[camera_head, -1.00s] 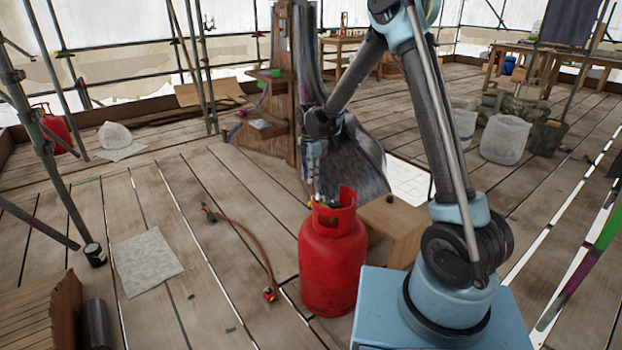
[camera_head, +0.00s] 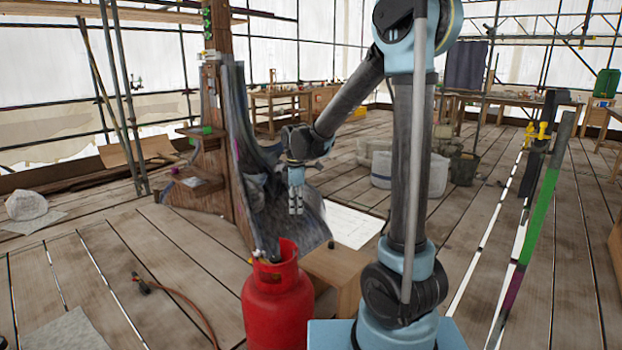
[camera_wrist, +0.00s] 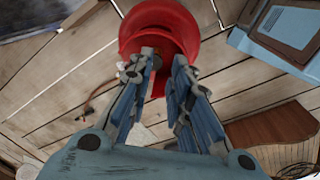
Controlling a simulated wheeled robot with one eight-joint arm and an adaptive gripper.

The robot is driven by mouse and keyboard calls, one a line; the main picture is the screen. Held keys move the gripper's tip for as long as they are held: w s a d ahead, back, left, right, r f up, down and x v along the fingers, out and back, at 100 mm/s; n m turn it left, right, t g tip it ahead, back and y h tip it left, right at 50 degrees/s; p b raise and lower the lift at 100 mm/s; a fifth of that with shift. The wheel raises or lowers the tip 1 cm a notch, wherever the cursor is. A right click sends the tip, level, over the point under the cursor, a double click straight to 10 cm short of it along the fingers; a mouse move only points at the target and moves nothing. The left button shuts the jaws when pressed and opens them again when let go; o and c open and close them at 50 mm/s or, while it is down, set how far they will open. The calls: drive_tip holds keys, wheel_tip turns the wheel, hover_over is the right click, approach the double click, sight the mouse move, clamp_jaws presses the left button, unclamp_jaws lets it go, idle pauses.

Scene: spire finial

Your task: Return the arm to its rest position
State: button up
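My gripper (camera_head: 295,210) hangs pointing down above and slightly right of the red gas bottle (camera_head: 277,310) in the head view. There is a clear gap between its fingertips and the bottle's collar. In the wrist view my gripper's fingers (camera_wrist: 166,60) are apart with nothing held between them. The red gas bottle (camera_wrist: 190,25) shows beyond the fingertips there, with its valve partly hidden by the fingers. My arm reaches out from its upright link, bent at the elbow.
A wooden box (camera_head: 335,278) stands right beside the bottle. An orange hose (camera_head: 190,305) lies on the planks to the left. A tall wooden post (camera_head: 222,140) with dark sheeting stands behind the gripper.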

drive_tip(key=s+d+r+m, duration=0.4)
drive_tip(key=s+d+m, duration=0.5)
drive_tip(key=s+d, duration=0.55)
drive_tip(key=s+d+f+m+t, duration=0.1)
drive_tip(key=s+d+f+m, duration=0.5)
drive_tip(key=s+d+m, duration=0.4)
drive_tip(key=shift+s+f, duration=0.15)
drive_tip(key=shift+s, duration=0.85)
